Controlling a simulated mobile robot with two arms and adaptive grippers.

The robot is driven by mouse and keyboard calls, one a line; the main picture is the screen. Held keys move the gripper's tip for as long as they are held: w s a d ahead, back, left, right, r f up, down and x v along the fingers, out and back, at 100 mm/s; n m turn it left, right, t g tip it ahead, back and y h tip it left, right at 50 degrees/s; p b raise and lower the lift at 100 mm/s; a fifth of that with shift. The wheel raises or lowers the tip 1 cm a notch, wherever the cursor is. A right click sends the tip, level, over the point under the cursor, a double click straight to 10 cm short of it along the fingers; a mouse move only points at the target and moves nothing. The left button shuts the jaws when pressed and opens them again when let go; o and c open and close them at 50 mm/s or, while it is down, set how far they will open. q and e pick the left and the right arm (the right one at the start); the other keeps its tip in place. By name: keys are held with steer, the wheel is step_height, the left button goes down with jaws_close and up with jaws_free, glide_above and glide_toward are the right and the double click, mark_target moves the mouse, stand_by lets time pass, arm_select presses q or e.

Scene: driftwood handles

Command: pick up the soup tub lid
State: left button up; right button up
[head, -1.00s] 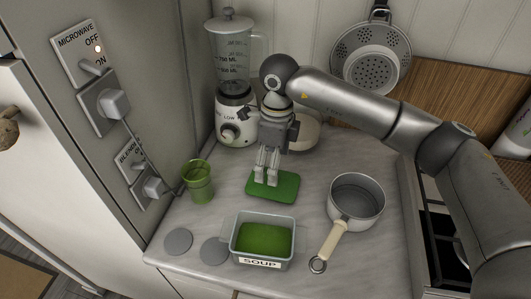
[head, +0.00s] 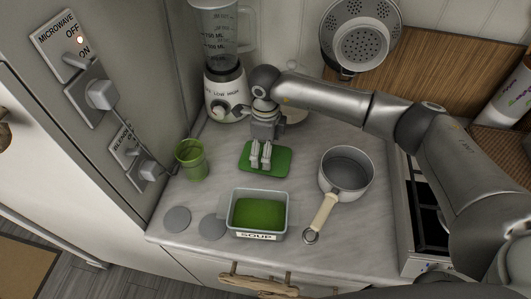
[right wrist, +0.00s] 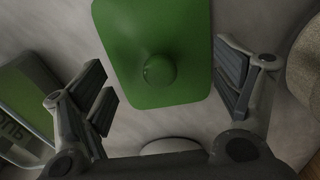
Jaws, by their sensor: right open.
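The soup tub lid (head: 282,159) is a green, rounded rectangle lying flat on the counter behind the soup tub. In the right wrist view the lid (right wrist: 130,45) shows a round green knob (right wrist: 160,70). My right gripper (head: 260,160) points down over the lid in the head view. In the right wrist view my right gripper (right wrist: 166,84) is open, its fingers on either side of the knob and apart from it. The soup tub (head: 257,236), a grey rectangular container labelled SOUP with green contents, stands uncovered in front. My left gripper is not in view.
A saucepan (head: 346,172) with a pale handle stands right of the lid. A green cup (head: 192,160) stands left. Two grey discs (head: 177,219) lie left of the tub. A blender (head: 226,95) stands behind, near the wall switches.

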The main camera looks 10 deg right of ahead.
steer(key=shift+f, duration=0.8)
steer(key=shift+s, duration=0.1)
steer(key=c, duration=1.7)
